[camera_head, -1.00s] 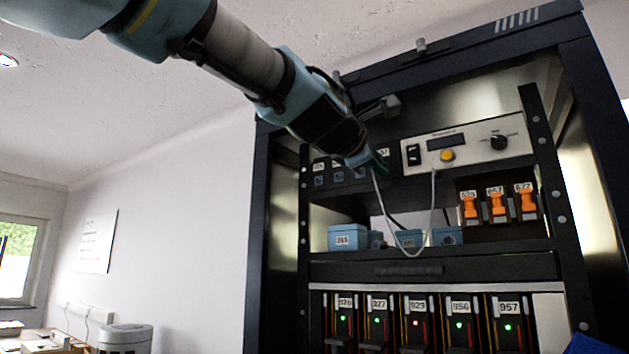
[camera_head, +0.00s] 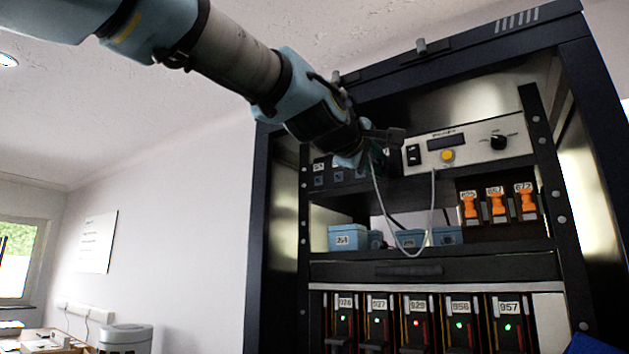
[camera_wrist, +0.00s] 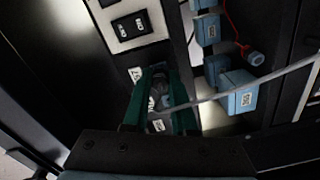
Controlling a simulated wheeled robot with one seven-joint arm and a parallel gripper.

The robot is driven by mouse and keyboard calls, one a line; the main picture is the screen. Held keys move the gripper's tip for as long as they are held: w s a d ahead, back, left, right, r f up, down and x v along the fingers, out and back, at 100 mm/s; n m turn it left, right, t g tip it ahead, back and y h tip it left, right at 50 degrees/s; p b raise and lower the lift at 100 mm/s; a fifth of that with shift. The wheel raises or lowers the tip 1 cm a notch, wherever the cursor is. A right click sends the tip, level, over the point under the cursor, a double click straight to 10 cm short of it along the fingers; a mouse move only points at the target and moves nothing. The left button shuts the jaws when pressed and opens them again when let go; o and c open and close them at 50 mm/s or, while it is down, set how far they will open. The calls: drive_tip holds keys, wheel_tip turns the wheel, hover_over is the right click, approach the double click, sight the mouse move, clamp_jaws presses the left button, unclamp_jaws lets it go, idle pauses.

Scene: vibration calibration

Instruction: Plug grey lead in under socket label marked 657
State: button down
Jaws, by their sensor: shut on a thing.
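My gripper (camera_head: 372,160) is at the socket row, left of the instrument panel. In the wrist view its green fingers (camera_wrist: 161,85) are shut on the plug end of the grey lead (camera_head: 413,254), and the cable (camera_wrist: 225,92) runs off to the right. In the head view the lead hangs in a loop and rises to the panel. Blue sockets (camera_head: 319,181) show left of my gripper under small white labels (camera_head: 319,166); my gripper hides the right end of the row. I cannot read the label 657, nor tell whether the plug touches a socket.
The instrument panel (camera_head: 470,143) has a yellow button and black knob. Below are blue boxes (camera_head: 348,237) and orange switches (camera_head: 496,204). Lit modules (camera_head: 417,322) fill the lower rack.

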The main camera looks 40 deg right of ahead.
sight(378, 164)
drive_tip(key=m, duration=0.4)
drive_tip(key=shift+m, duration=0.8)
drive_tip(key=c, duration=0.7)
unclamp_jaws()
drive_tip(key=shift+o, duration=0.2)
drive_tip(key=shift+b+v, duration=1.25)
drive_tip(key=shift+b, duration=1.6)
drive_tip(key=shift+a+f, duration=0.1)
drive_tip(key=shift+b+v, duration=0.95)
drive_tip(key=shift+b, duration=0.65)
drive_tip(key=shift+a, duration=0.15)
